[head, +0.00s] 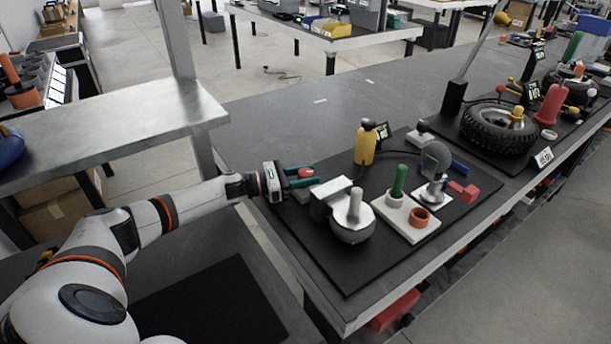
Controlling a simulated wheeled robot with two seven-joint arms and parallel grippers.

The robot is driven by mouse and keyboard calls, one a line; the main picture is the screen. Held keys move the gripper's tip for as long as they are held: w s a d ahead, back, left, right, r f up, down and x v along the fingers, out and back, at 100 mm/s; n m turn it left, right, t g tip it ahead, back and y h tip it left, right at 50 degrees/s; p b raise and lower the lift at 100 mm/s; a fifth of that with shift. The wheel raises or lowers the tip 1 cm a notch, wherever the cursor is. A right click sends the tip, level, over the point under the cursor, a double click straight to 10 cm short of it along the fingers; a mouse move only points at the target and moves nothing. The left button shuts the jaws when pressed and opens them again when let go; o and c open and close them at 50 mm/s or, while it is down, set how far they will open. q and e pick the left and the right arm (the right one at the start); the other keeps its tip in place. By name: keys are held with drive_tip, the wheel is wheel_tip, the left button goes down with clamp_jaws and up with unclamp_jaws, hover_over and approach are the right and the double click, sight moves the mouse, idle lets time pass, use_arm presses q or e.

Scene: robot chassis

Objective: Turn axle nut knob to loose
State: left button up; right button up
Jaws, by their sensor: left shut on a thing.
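My left gripper (299,178) reaches in from the left over the near black mat, beside a white block. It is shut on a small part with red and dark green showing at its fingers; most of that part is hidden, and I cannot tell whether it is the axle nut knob. A grey round housing (352,229) with an upright light handle (355,202) stands just right of the gripper, apart from it. No marking for tight or loose is readable. My right gripper is out of view.
A yellow bottle-shaped body (365,146) with a small display stands behind the gripper. A white plate (406,226) holds a green peg (399,180) and an orange ring (420,216). A tyre (497,130) lies farther right. The grey tabletop (290,120) behind is mostly clear.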

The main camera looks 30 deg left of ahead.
use_arm(q)
drive_tip(key=shift+n+t+y+p, duration=0.5)
drive_tip(key=shift+y, duration=0.1)
drive_tip(key=n+t+y+p, duration=0.1)
drive_tip(key=n+y, duration=0.1)
drive_tip(key=shift+t+y, duration=0.3)
drive_tip(key=shift+y, duration=0.1)
drive_tip(key=shift+n+t+y, duration=0.7)
drive_tip(key=shift+n+y, duration=0.7)
drive_tip(key=shift+y, duration=0.6)
drive_tip(key=o, duration=1)
